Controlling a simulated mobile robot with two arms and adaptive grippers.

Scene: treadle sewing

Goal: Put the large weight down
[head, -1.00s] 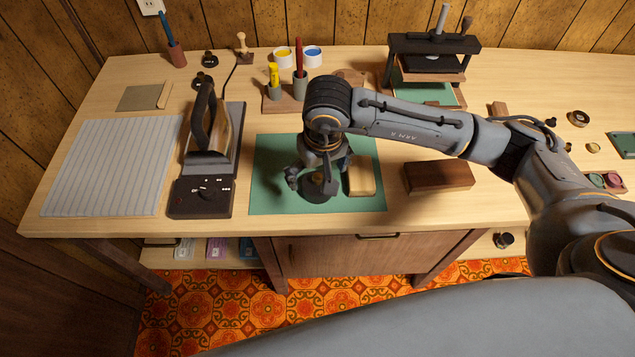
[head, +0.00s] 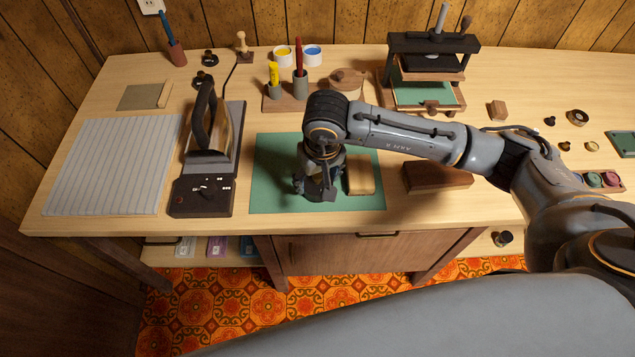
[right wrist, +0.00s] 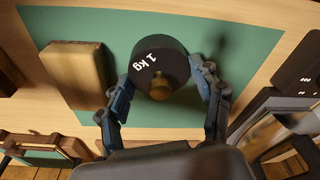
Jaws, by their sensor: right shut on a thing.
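The large weight (right wrist: 157,62) is a dark cylinder marked "1 kg" with a brass knob, seen in the right wrist view. In the head view its dark body (head: 320,194) is mostly hidden under my right gripper (head: 317,183). The gripper points down with its fingers on either side of the weight, shut on it. The weight is over the green mat (head: 267,190), upright or nearly so; I cannot tell whether its base touches the mat. My left gripper is not in view.
A tan block (head: 361,180) lies on the mat just right of the weight. A dark brown block (head: 437,176) sits further right. An iron (head: 208,140) on its dark stand is to the left. A pen holder (head: 286,95) stands behind. The mat's left part is clear.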

